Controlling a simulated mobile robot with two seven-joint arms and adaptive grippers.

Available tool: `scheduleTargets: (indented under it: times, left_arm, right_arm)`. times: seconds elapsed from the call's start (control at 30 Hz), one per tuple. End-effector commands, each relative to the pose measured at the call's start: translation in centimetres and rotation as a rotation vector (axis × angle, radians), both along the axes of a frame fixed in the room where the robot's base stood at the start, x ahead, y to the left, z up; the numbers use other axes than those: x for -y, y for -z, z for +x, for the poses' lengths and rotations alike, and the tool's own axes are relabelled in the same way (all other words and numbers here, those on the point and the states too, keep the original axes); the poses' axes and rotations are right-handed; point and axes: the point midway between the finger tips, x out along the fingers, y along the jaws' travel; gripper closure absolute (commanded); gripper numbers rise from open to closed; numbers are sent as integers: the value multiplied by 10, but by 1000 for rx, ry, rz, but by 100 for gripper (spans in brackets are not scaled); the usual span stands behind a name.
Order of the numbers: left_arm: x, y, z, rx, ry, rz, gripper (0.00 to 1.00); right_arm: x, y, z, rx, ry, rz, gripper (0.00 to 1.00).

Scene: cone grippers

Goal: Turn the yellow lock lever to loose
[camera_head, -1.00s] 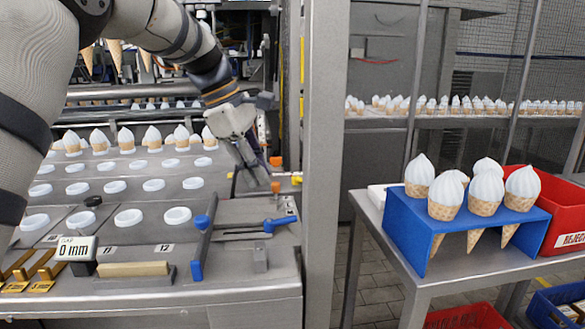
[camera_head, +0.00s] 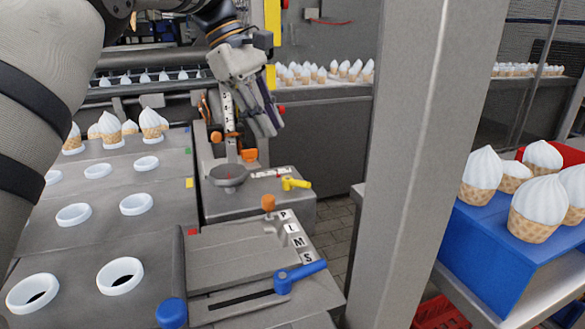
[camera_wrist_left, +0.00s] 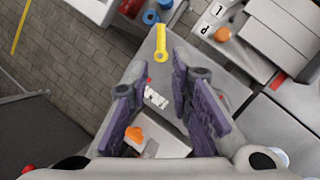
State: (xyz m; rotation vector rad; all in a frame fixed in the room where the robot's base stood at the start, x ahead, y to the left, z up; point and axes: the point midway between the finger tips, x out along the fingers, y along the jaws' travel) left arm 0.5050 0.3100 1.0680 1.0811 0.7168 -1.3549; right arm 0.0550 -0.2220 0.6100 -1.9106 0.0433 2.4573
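The yellow lock lever (camera_head: 296,184) sits on the right end of a grey block (camera_head: 250,202), beside a small white lettered strip (camera_head: 268,173). In the left wrist view the lever (camera_wrist_left: 160,43) shows beyond the fingers, pointing toward the top, with the strip (camera_wrist_left: 156,97) seen between them. I cannot read the strip. My left gripper (camera_head: 262,122) is above and behind the block in the head view, apart from the lever. Its purple-padded fingers are open, with nothing held between them. My right gripper is not in view.
A scaled post (camera_head: 229,118) with orange parts stands beside the left gripper. A blue lever (camera_head: 298,276) and an orange knob (camera_head: 268,202) are nearer. A grey column (camera_head: 410,150) rises at right, before a blue cone stand (camera_head: 500,250). White cup rings (camera_head: 120,275) lie left.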

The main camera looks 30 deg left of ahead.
Motion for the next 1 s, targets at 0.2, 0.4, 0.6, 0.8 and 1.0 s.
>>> scheduleTargets:
  times: [0.2, 0.4, 0.6, 0.8, 1.0]
  left_arm:
    - [20, 42, 4, -1, 1, 1, 80]
    - [38, 84, 11, 0, -1, 2, 80]
    - [46, 102, 14, 1, -1, 2, 80]
    - [46, 104, 15, 2, -1, 2, 80]
    - [46, 104, 15, 2, -2, 1, 100]
  right_arm:
    - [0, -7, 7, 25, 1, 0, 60]
    - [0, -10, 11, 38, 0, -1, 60]
    - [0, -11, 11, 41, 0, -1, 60]
    - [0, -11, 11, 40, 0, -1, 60]
    - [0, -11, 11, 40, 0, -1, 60]
